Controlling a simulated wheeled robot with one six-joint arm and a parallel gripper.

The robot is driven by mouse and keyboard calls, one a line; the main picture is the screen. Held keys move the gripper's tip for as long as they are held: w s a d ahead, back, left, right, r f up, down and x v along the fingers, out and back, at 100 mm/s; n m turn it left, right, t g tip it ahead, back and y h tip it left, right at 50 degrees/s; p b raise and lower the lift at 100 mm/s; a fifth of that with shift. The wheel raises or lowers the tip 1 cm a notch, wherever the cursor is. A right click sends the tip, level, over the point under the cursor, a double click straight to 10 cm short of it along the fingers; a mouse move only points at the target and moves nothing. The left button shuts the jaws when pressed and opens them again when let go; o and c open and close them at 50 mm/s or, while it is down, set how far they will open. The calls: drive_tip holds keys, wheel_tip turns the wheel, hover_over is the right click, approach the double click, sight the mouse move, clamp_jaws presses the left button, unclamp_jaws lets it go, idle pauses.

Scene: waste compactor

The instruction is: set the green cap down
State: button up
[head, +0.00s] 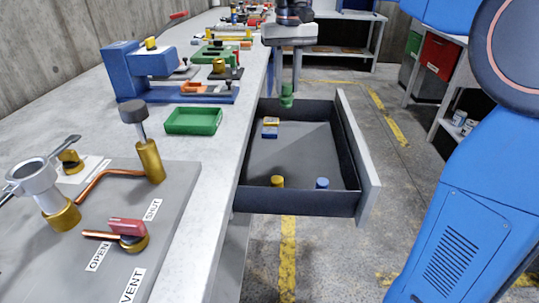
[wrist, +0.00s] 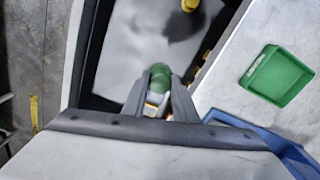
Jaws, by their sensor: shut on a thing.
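The green cap (head: 287,95) is held between the fingers of my gripper (head: 287,86), above the far end of the open drawer (head: 364,160). In the wrist view the green cap (wrist: 158,73) sits between the two dark fingertips (wrist: 160,85), with the grey drawer floor beyond it. My gripper is shut on it. The cap appears to be clear of the drawer floor, but its exact height is hard to tell.
An empty green tray (head: 193,121) and a blue fixture (head: 130,72) stand on the bench to the left.

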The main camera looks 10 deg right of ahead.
drive_tip(key=w+d+f+m, duration=0.1)
drive_tip(key=d+f+m, duration=0.2)
drive_tip(key=d+f, duration=0.6)
hover_over(307, 156)
wheel_tip(307, 156, down, 6)
drive_tip(key=shift+f, duration=2.25)
drive_tip(key=shift+f, duration=0.15)
drive_tip(key=o, duration=1.1)
drive_tip(key=shift+c, duration=0.2)
wheel_tip(307, 156, up, 12)
drive_tip(key=shift+r, duration=0.2)
